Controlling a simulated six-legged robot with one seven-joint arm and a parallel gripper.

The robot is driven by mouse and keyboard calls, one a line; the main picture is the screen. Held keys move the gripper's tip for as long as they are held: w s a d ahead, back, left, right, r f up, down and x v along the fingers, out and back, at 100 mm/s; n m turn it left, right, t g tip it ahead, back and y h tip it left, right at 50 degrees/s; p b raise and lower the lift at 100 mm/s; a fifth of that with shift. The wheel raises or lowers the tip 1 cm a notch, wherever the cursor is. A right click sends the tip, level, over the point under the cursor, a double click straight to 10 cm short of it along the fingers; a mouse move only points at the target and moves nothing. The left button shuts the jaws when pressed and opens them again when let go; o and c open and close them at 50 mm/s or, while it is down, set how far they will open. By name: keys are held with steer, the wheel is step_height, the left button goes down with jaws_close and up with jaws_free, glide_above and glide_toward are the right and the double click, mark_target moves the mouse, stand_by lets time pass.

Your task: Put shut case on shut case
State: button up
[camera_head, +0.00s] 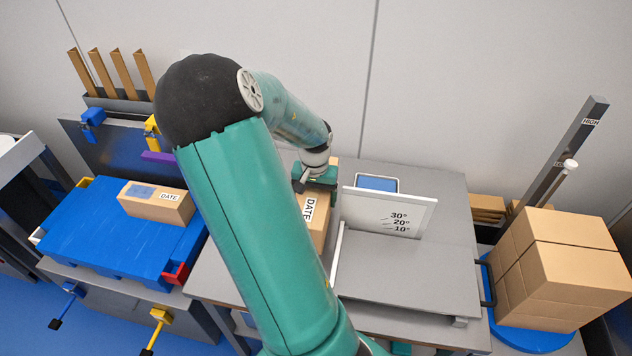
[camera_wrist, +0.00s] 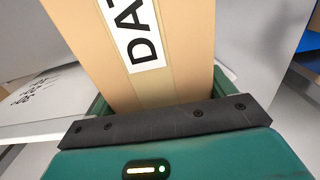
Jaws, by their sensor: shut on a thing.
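A tan shut case with a white DATE label (camera_head: 319,222) stands on the grey table, partly hidden behind my arm. It fills the middle of the wrist view (camera_wrist: 165,50). My gripper (camera_head: 315,182) is shut on this case, with its jaws on either side of it. A second tan shut case (camera_head: 157,203), with a DATE label and a bluish patch, lies on the blue pallet (camera_head: 85,240) at the left. Whether the held case touches the table is hidden.
A tilted grey plate with a white angle board (camera_head: 388,212) stands right of the held case. Stacked cartons (camera_head: 560,270) sit on a round blue base at the far right, beside a slanted post (camera_head: 560,155). The pallet has bare room around its case. Clamps (camera_head: 92,120) line its back.

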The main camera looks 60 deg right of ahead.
steer(key=shift+d+f, duration=0.1)
steer(key=shift+f, duration=3.15)
steer(key=shift+f, duration=0.1)
steer(key=o, duration=1.8)
steer(key=shift+c, duration=0.2)
steer(key=shift+f, duration=0.1)
